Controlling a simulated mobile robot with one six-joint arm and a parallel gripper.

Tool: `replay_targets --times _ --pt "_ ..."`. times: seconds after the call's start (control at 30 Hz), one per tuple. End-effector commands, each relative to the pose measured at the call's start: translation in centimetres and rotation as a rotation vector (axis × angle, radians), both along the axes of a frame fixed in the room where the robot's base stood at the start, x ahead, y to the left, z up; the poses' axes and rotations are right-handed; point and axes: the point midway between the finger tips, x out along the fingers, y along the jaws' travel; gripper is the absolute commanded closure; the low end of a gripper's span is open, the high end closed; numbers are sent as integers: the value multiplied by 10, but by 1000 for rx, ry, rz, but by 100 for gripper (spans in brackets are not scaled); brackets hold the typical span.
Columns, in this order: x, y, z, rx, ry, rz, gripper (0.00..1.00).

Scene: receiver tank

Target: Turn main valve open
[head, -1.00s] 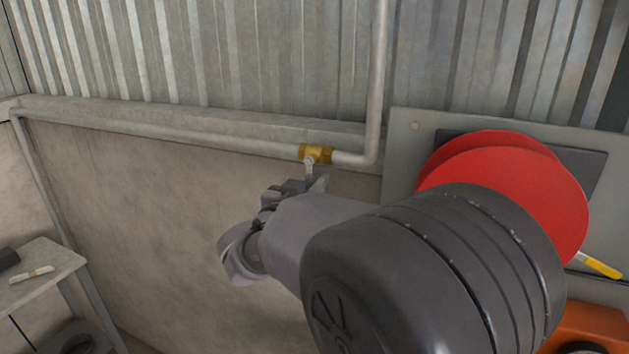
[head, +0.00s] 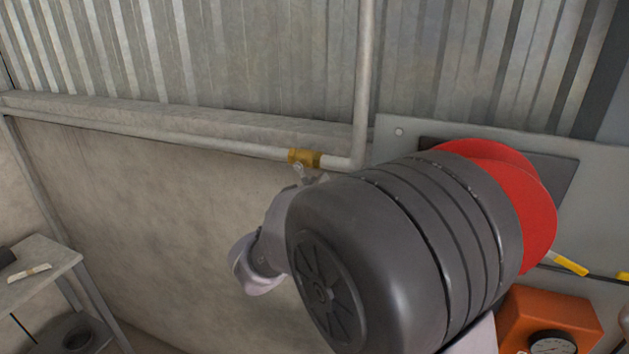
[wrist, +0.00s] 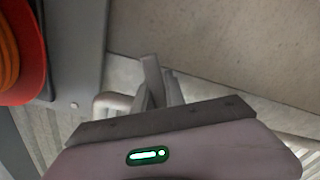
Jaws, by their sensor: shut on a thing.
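The main valve (head: 305,158) is a brass body on the pale pipe along the wall, just left of where the pipe bends upward. A short pale stem (head: 298,171) hangs below it. My gripper (head: 315,181) is just below and right of the brass body, mostly hidden behind my own arm in the head view. In the wrist view my gripper (wrist: 158,92) is shut on a grey bar-like piece (wrist: 151,72), which appears to be the valve's handle. The brass body cannot be made out there. The handle's exact angle is hard to tell.
A red reel (head: 535,205) stands right of my arm on a grey wall panel (head: 400,145). A yellow-ended lever (head: 568,263) and an orange box (head: 550,318) with a gauge are at right. A small table (head: 45,262) is at far left.

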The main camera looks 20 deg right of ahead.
Motion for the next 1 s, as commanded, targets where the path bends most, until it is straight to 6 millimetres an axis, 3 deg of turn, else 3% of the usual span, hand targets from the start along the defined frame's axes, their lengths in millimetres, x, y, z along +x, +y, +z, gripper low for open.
replay_targets --times 0.37,0.4,0.5,0.83,1.0 --pt "0 0 0 -5 4 0 100" --pt "0 0 0 -5 4 0 81" --pt "0 0 0 -5 4 0 63" --pt "-2 2 0 -4 3 1 63" --pt "-25 19 1 -6 3 4 63"
